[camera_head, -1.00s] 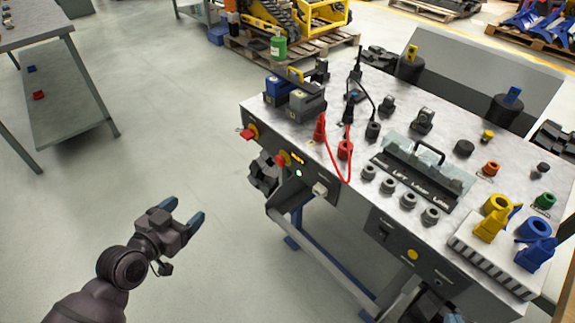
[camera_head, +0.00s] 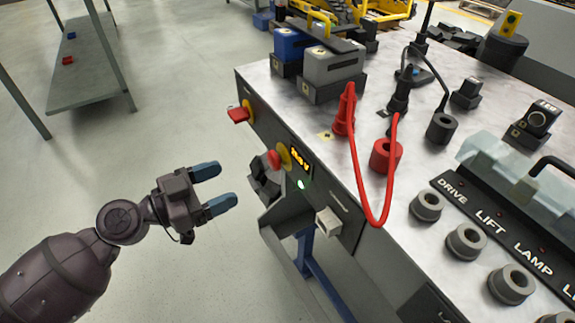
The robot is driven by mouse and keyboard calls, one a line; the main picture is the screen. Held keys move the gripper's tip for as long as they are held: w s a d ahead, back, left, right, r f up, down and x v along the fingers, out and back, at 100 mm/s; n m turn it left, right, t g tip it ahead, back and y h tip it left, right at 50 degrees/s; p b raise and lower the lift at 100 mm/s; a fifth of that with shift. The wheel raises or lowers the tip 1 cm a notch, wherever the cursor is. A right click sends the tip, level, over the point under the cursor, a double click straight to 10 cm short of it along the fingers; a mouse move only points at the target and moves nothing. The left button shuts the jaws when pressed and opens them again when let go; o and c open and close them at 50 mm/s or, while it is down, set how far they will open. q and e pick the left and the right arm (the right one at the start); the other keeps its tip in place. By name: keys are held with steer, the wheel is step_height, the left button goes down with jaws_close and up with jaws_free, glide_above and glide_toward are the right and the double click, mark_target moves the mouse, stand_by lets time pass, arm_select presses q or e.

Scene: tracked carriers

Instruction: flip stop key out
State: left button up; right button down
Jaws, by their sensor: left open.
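A red key-like handle (camera_head: 238,115) sticks out to the left from a yellow round plate on the upper left of the console's front panel. A red round button (camera_head: 274,159) on a yellow ring sits lower right of it, beside a small lit display (camera_head: 300,155). My left gripper (camera_head: 214,187) is open and empty, its two blue-tipped fingers pointing right toward the panel. It is left of the button and below the red handle, apart from both. My right gripper is not in view.
The console top (camera_head: 315,120) carries blue and grey blocks, a looped red cable (camera_head: 372,218) hanging over the front edge, and several grey round sockets. A grey connector (camera_head: 328,222) juts from the panel. A shelf table (camera_head: 90,85) stands at upper left. Floor between is clear.

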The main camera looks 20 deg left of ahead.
mark_target(271, 164)
arm_select(q)
steer(key=p+x, duration=0.1)
steer(key=x, duration=0.2)
steer(key=p+x, duration=0.1)
steer(key=x, duration=0.2)
steer(key=p+x, duration=0.1)
steer(key=x, duration=0.2)
steer(key=shift+w+d+r, duration=0.2)
steer(key=shift+w+r, duration=0.05)
steer(key=shift+r, duration=0.05)
steer(key=shift+x, duration=0.8)
steer(key=shift+f, duration=0.2)
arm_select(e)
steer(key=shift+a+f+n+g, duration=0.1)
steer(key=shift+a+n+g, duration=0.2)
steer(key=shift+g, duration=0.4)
